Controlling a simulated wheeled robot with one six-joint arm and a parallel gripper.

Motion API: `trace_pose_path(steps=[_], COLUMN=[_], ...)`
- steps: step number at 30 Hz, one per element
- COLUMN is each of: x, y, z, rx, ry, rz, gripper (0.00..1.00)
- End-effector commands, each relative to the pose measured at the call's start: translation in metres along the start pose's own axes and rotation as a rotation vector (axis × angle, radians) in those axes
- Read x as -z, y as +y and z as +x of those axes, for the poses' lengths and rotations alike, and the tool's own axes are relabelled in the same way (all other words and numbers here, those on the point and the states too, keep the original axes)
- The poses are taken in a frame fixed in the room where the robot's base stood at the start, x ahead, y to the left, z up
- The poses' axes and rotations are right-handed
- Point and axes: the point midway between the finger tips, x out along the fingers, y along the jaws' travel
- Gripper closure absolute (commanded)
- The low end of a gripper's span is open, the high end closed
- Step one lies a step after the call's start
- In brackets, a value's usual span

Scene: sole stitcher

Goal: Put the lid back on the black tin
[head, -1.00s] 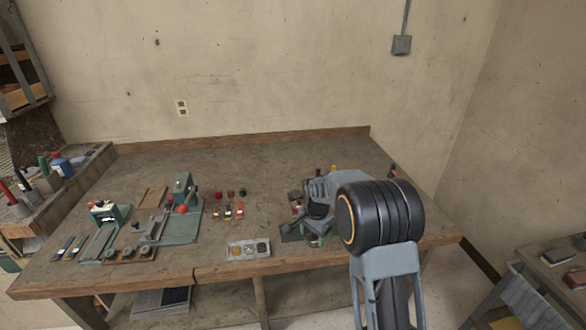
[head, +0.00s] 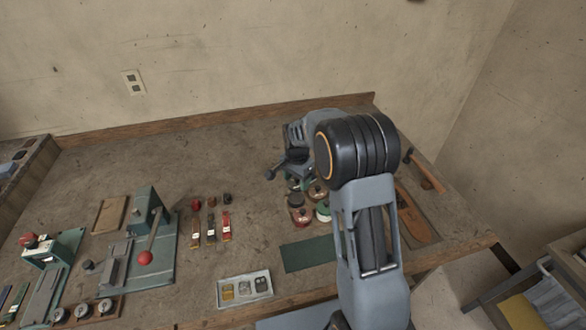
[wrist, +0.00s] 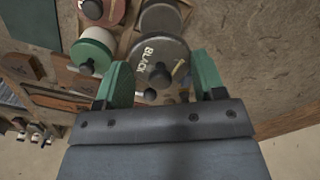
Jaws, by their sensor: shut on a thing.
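In the wrist view, a dark round lid marked BLACK (wrist: 150,52) lies between the green fingertips of my gripper (wrist: 162,72), which is shut on it. A dark knob stands near the lid's middle.
A hammer (head: 429,174) lies to the right.

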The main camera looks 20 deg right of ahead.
Motion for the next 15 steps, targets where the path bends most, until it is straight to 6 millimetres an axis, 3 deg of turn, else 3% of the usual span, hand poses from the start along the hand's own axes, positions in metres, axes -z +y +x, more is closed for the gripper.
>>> trace_pose_path(steps=[15], x=[-0.001], y=[0.0], z=[0.028], rx=[-0.002], ry=[-0.001], rz=[-0.002], gripper=[0.59])
